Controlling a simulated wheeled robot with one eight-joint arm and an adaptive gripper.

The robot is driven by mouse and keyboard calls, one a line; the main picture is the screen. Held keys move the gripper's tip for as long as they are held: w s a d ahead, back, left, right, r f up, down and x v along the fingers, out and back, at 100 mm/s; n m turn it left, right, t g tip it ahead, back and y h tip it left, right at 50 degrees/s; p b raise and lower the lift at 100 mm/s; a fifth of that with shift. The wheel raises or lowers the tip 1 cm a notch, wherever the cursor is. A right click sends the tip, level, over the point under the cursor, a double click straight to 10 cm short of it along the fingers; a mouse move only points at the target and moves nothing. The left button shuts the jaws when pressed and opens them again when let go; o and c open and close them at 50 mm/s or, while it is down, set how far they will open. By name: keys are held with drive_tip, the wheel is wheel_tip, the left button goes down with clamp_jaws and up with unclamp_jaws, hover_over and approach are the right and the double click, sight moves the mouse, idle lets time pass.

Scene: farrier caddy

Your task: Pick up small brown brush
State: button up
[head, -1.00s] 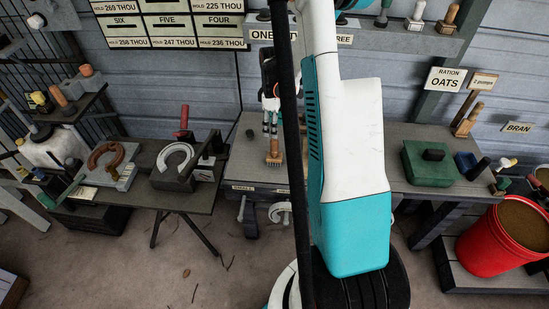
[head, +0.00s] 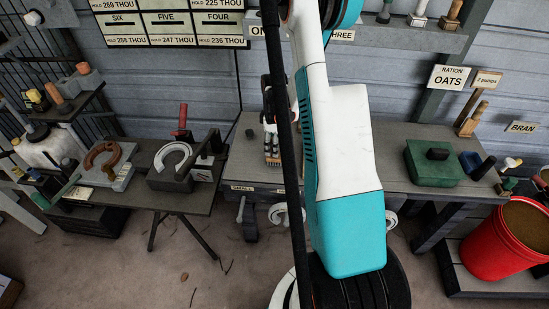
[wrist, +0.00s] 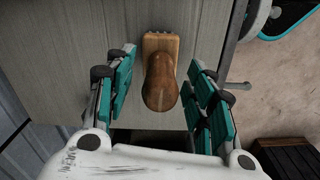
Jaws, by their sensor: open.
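The small brown brush (wrist: 161,85) stands upright on the grey bench, its rounded handle toward the wrist camera and its wider base behind. In the head view the brush (head: 272,158) is partly covered by my fingers. My gripper (wrist: 162,78) is open, with teal finger pads on both sides of the handle and a visible gap on each side. It also shows in the head view (head: 270,130), over the brush, partly hidden by my arm.
A green box (head: 432,165) sits on the bench at right. A red bucket (head: 495,245) is at far right. The bench around the brush is mostly clear.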

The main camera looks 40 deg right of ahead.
drive_tip(key=shift+c, duration=0.6)
clamp_jaws()
drive_tip(key=shift+r, duration=0.15)
wheel_tip(320, 180, up, 20)
drive_tip(key=p, duration=0.5)
drive_tip(key=shift+p, duration=0.35)
